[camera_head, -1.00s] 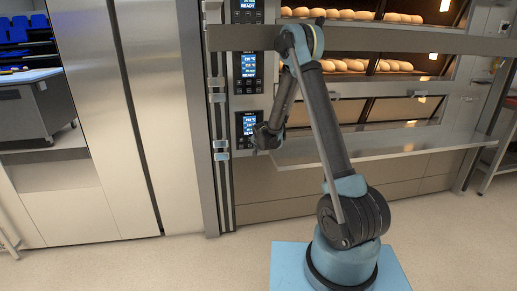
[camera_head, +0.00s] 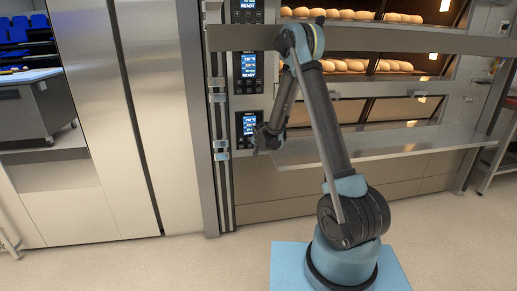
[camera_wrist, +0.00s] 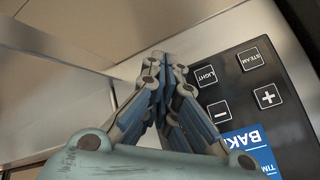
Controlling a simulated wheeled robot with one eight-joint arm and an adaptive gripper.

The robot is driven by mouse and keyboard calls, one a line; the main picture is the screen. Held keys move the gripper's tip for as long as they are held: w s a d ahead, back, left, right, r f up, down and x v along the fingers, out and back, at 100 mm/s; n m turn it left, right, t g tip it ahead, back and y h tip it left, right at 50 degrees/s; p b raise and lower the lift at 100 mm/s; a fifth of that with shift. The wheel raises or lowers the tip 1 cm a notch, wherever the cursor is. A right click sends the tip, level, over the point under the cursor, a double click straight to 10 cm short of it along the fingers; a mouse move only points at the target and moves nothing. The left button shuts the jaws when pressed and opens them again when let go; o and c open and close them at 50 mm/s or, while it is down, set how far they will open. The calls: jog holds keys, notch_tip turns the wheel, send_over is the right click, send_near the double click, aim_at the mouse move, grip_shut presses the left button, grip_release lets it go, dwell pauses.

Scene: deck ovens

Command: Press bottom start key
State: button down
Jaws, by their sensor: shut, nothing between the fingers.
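The bottom control panel (camera_head: 248,124) is at the lower left of the oven front, with a lit blue screen. My gripper (camera_head: 264,136) is in front of the panel's lower right part and hides some of it. In the wrist view the panel (camera_wrist: 288,119) is black, with white-edged keys marked STEAM, LIGHT, plus and minus, and part of a blue BAKE screen (camera_wrist: 251,141). My gripper's fingers (camera_wrist: 162,58) are shut with nothing between them, their tips beside the LIGHT key (camera_wrist: 206,76). No key marked start is readable; whether the tips touch the panel I cannot tell.
Two more panels (camera_head: 247,65) sit above the bottom one. A metal shelf (camera_head: 400,142) juts out right of my gripper, below the lowest oven deck. Loaves (camera_head: 345,66) lie in the upper decks. Tall steel doors (camera_head: 150,100) stand to the left.

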jog(key=shift+s, duration=0.25)
jog(key=shift+s, duration=0.1)
jog(key=s, duration=0.1)
jog(key=s+d, duration=0.1)
jog(key=s, duration=0.2)
jog(key=shift+s+d, duration=0.25)
jog(key=shift+s, duration=0.1)
dwell(0.7)
